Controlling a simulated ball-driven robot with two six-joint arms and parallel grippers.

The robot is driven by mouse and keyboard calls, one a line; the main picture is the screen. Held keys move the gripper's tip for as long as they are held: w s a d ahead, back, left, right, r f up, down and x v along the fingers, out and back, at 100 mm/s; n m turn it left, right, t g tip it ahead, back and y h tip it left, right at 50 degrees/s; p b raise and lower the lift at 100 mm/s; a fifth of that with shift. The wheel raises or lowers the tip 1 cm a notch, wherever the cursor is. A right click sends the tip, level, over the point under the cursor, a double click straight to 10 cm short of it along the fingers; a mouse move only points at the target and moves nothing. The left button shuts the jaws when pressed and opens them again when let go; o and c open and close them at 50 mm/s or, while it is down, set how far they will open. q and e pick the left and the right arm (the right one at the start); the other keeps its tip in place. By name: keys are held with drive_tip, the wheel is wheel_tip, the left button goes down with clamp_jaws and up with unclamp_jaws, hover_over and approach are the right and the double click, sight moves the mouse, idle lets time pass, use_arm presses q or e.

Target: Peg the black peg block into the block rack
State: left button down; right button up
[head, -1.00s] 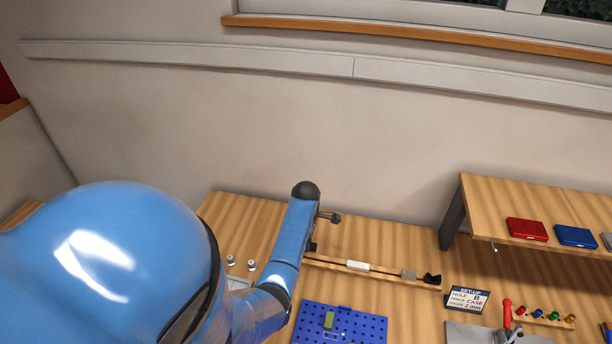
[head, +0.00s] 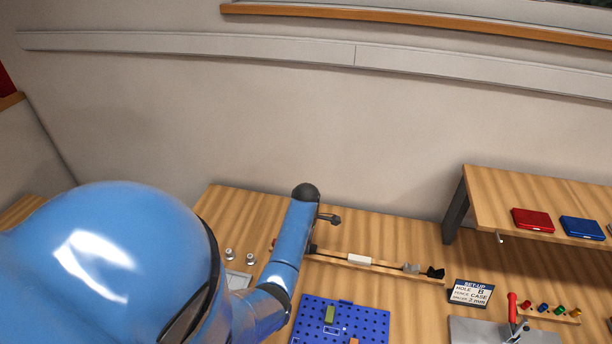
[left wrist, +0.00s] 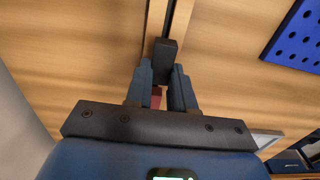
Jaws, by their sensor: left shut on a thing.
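The black peg block (left wrist: 166,50) is between the fingertips of my left gripper (left wrist: 167,75) in the left wrist view. The gripper is shut on it. A small reddish piece shows lower between the fingers. The block rack, a long wooden rail (head: 400,270) with a dark slot, runs along the bench in the head view. Its strip (left wrist: 170,14) also shows just beyond the block in the left wrist view. I cannot tell whether the block is seated or above the rail. In the head view my left arm's link hides the gripper. My right gripper is not in view.
A blue pegboard (head: 370,322) lies in front. A setup card (head: 471,293) stands right, below a raised wooden shelf (head: 505,190).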

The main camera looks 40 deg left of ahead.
use_arm(q)
drive_tip(key=shift+f, duration=0.6)
idle(0.4)
drive_tip(key=c, duration=0.9)
unclamp_jaws()
drive_tip(key=shift+r+b, duration=0.15)
drive_tip(key=shift+b, duration=0.15)
wheel_tip(320, 180, up, 8)
drive_tip(key=shift+r+b, duration=0.1)
drive_tip(key=shift+b, duration=0.5)
drive_tip(key=shift+r+p, duration=0.55)
drive_tip(key=shift+r, duration=0.65)
